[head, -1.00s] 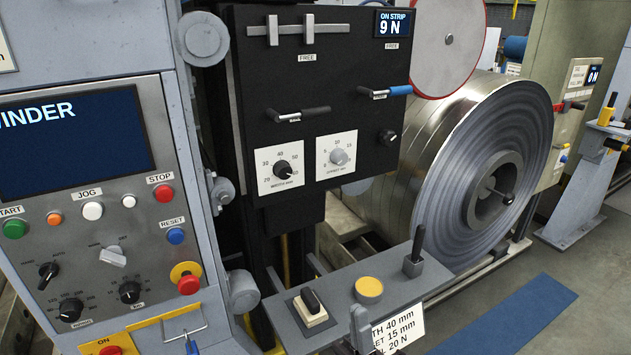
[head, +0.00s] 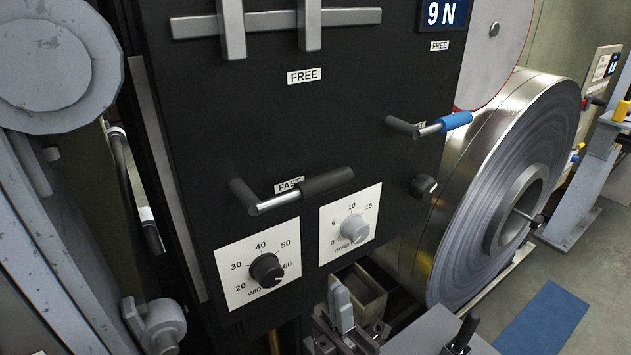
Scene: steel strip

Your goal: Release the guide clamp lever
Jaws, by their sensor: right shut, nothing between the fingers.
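A lever with a black grip (head: 327,182) sticks out of the black panel (head: 380,90). It lies nearly level, its grip pointing right, at a label reading FAST; a FREE label is higher up. A second lever with a blue grip (head: 455,121) is to its upper right, by a mostly hidden label. Neither lever is marked by name as the guide clamp. My right gripper (head: 341,299) is at the bottom, below the dials, fingers together and empty. It is apart from both levers in the picture. My left gripper is not in view.
A width dial (head: 266,269) and an offset dial (head: 354,229) sit just below the black lever. A small black knob (head: 424,187) is right of them. The steel coil (head: 500,190) fills the right. A grey shelf (head: 425,335) with a black post is at the bottom right.

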